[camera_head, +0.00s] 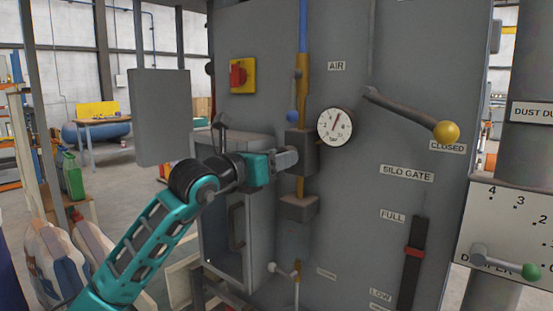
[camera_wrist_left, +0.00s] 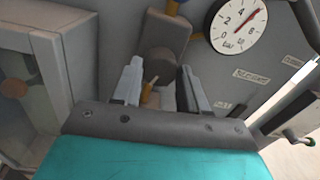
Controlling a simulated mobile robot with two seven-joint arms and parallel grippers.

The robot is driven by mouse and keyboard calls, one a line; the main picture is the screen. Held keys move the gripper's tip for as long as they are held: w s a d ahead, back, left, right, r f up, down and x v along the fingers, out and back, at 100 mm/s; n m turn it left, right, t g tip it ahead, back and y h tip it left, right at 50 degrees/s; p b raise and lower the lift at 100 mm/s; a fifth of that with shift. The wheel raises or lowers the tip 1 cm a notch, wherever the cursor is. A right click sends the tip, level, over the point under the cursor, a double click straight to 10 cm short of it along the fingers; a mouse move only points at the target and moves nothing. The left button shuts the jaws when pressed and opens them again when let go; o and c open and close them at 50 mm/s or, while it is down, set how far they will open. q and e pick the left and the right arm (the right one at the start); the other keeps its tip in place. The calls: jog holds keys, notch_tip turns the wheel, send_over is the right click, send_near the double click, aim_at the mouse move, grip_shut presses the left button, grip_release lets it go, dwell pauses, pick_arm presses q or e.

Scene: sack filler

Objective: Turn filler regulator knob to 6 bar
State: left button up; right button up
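The filler regulator is a grey block (camera_head: 302,150) on a yellow vertical pipe on the cabinet front. Its round dark knob (camera_wrist_left: 160,62) faces my left gripper in the left wrist view. My left gripper (camera_head: 291,158) is at the regulator and hides the knob in the head view. In the wrist view its two fingers (camera_wrist_left: 161,82) stand apart, one on each side of the knob; I see no clear contact. The round white gauge (camera_head: 335,126) is right of the regulator. In the wrist view the gauge (camera_wrist_left: 236,26) has its red needle pointing up-right, near 6. My right gripper is not in view.
A grey box with an open front (camera_head: 237,225) is just below my left wrist. A silo gate lever with a yellow ball (camera_head: 446,131) sticks out at the right. A red-and-yellow switch (camera_head: 242,75) is above. A damper lever with a green ball (camera_head: 530,271) is at far right.

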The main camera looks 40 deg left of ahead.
pick_arm(q)
jog(key=c, duration=0.5)
jog(key=shift+m+b, duration=0.9)
jog(key=shift+b, duration=0.25)
jog(key=o, duration=1.1)
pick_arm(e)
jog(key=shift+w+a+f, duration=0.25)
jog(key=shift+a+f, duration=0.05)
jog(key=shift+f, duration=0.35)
pick_arm(q)
jog(key=shift+s, duration=0.1)
